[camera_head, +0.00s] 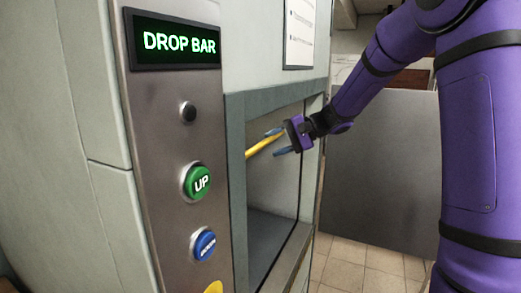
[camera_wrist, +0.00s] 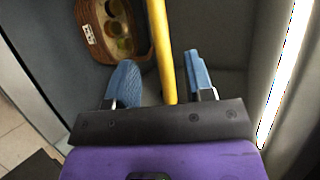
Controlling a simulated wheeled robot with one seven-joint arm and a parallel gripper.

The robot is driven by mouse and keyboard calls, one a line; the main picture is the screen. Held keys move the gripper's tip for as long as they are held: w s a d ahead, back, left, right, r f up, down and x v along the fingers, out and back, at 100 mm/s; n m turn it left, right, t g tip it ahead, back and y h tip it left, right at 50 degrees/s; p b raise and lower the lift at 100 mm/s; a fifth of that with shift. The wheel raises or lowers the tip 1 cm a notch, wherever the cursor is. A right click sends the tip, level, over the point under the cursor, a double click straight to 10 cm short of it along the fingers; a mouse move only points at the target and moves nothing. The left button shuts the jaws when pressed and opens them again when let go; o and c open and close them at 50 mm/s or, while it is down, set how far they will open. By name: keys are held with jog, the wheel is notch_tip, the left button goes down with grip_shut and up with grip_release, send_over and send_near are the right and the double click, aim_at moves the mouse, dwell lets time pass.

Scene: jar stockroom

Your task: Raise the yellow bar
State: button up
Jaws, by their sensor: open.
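The yellow bar (camera_head: 261,146) runs across the opening in the machine in the head view. My gripper (camera_head: 277,142) is at that opening with its blue fingers apart, one above and one below the bar's near part. In the wrist view the yellow bar (camera_wrist: 162,45) passes between the two open fingers (camera_wrist: 160,78), with a gap showing on both sides. The grip is not closed on it. The panel's display (camera_head: 178,43) reads DROP BAR. A green UP button (camera_head: 197,182) and a blue button (camera_head: 203,245) sit below it.
The opening's grey frame (camera_head: 236,165) stands close around my gripper. In the wrist view a brown container (camera_wrist: 93,30) with round items lies beyond the fingers, left of the bar. A grey panel (camera_head: 375,160) stands behind my arm, with tiled floor (camera_head: 360,262) below.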

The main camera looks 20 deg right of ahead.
jog(key=shift+v, duration=1.3)
jog(key=shift+s+a+f, duration=0.1)
jog(key=shift+f, duration=0.1)
jog(key=c, duration=0.5)
jog(key=s+f+y, duration=0.1)
jog(key=f, duration=0.1)
jog(key=s+a+f+t+y, duration=0.1)
jog(key=f+y, duration=0.1)
jog(key=s+f+n+y, duration=0.1)
jog(key=f+y, duration=0.1)
jog(key=f, duration=0.1)
jog(key=shift+a, duration=0.15)
grip_shut()
jog(key=s+d+f+m+t, duration=0.3)
jog(key=s+f+t, duration=0.15)
jog(key=t, duration=0.55)
jog(key=w+a+r+t, duration=0.1)
jog(key=w+a+r, duration=0.5)
jog(key=w+a, duration=0.2)
jog(key=shift+w+a+m+h, duration=0.35)
jog(key=shift+w+m+h, duration=0.05)
jog(key=shift+w, duration=0.05)
